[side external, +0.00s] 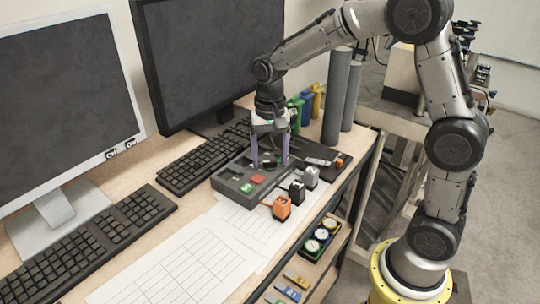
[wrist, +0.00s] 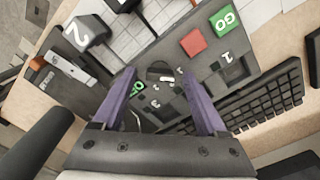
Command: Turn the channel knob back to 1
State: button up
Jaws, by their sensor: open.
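The channel knob (wrist: 160,71) is a dark round knob with a pale mark on its near edge, seen in the wrist view. My gripper (side external: 270,164) points down over the panel with two purple fingers. In the wrist view the open fingers (wrist: 157,74) stand on either side of the knob, with a gap to it.
The panel carries a red button (wrist: 193,42) and a green GO button (wrist: 224,20). Orange (side external: 282,207), black (side external: 297,190) and grey (side external: 311,177) blocks stand along its front. A keyboard (side external: 205,160) lies behind. Paper sheets (side external: 185,265) cover the desk at left.

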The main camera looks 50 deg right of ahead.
aim_at(270, 161)
jog(key=shift+r, duration=0.1)
notch_tip(270, 161, up, 14)
dwell(0.5)
jog(key=s+a+r+n+t, duration=0.1)
jog(key=s+r+n+t, duration=0.3)
jog(key=s, duration=0.9)
jog(key=s+f+n+t, duration=0.1)
jog(key=s+f+n, duration=0.3)
jog(key=s+f, duration=0.5)
jog(key=shift+a+n+t, duration=0.25)
jog(key=shift+n+t, duration=0.05)
jog(key=shift+n, duration=0.1)
jog(key=shift+s, duration=0.1)
